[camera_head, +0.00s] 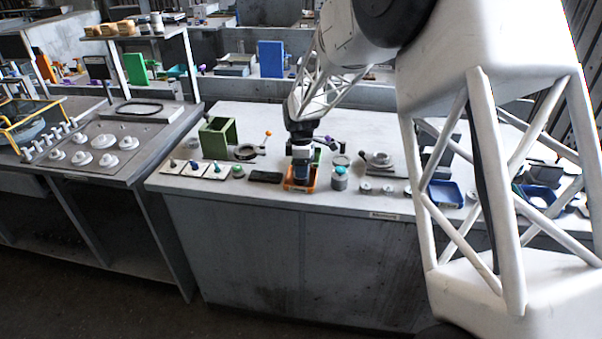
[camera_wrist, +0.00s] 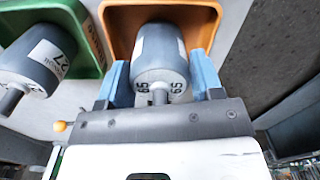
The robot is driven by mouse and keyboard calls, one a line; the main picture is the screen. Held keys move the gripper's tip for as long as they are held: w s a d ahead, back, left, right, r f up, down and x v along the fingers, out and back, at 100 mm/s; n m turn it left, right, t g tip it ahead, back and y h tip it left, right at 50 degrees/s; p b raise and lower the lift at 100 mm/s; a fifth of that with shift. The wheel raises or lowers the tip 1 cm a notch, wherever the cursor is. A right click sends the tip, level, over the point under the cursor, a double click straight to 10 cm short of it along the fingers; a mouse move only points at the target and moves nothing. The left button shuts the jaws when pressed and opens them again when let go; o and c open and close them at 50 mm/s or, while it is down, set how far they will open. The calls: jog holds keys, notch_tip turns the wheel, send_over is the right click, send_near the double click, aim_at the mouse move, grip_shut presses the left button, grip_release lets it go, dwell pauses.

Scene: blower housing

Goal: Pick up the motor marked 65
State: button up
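The motor marked 65 (camera_wrist: 160,66) is a grey cylinder with a pale front face and a short shaft. In the wrist view it sits at the orange tray (camera_wrist: 117,27), its shaft pointing toward my gripper. My gripper (camera_wrist: 160,82) has one blue-grey finger on each side of this motor, very close to it. I cannot tell whether the fingers press on it. In the head view my gripper (camera_head: 301,168) is down at the orange tray (camera_head: 299,185), and the motor is mostly hidden there.
A second grey motor marked 27 (camera_wrist: 36,65) lies at a green tray (camera_wrist: 92,42) to the left in the wrist view. On the bench are a green box frame (camera_head: 218,138), a blue tray (camera_head: 446,193) and several small parts.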

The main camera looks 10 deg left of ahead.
jog(key=c, duration=0.8)
jog(key=shift+r, duration=0.25)
jog(key=shift+r, duration=1.5)
jog(key=s+d, duration=0.2)
jog(key=s, duration=0.3)
jog(key=s+d+r, duration=0.1)
jog(key=s+d, duration=0.1)
jog(key=s, duration=0.3)
jog(key=s+d, duration=0.2)
jog(key=s, duration=0.2)
jog(key=shift+s+r, duration=0.3)
jog(key=shift+s, duration=0.1)
jog(key=shift+w, duration=0.15)
